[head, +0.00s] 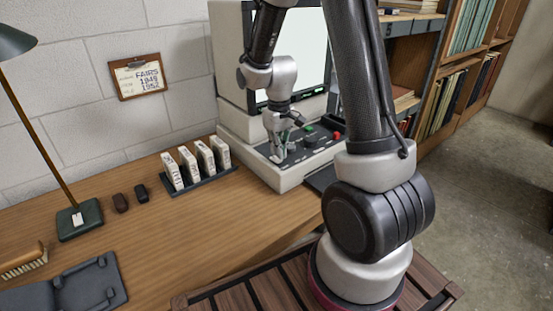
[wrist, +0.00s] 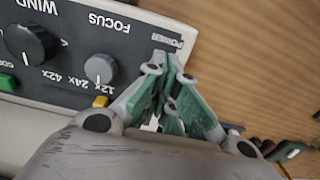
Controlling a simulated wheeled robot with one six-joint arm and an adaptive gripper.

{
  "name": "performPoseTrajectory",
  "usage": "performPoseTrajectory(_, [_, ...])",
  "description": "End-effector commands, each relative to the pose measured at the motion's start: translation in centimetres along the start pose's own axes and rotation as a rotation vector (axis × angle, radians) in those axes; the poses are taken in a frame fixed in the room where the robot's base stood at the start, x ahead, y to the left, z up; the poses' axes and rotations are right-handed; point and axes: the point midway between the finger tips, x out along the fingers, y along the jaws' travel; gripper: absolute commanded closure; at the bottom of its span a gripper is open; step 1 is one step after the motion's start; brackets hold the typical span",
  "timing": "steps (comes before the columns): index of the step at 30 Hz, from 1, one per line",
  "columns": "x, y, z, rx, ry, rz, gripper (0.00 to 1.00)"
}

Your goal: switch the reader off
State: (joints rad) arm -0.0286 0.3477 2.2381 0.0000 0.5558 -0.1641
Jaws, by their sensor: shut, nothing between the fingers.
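The reader (head: 228,60) is a beige machine with a pale screen and a sloping dark control panel at its base, at the back of the desk. The wrist view shows the control panel (wrist: 135,40) upside down, with FOCUS, WIND and POWER labels. My gripper (head: 277,157) is over the panel's left part. In the wrist view my gripper (wrist: 168,60) is shut and empty, its green-padded fingertips together right beside the POWER label (wrist: 168,42). The fingers hide the power switch. I cannot tell whether the tips touch the panel.
On the panel are a black knob (wrist: 28,44), a grey knob (wrist: 100,68), a yellow button (wrist: 100,101) and a green button (wrist: 7,82). A rack of several white boxes (head: 203,160) stands left of the reader. A lamp (head: 78,218) stands far left. The desk's middle front is clear.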

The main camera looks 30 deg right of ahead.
Motion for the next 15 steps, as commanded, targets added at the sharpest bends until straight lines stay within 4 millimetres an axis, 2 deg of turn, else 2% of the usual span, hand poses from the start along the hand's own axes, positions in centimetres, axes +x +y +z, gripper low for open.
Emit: performPoseTrajectory(15, [0.79,0.0,0.0,0.0,0.0,0.0,1.0])
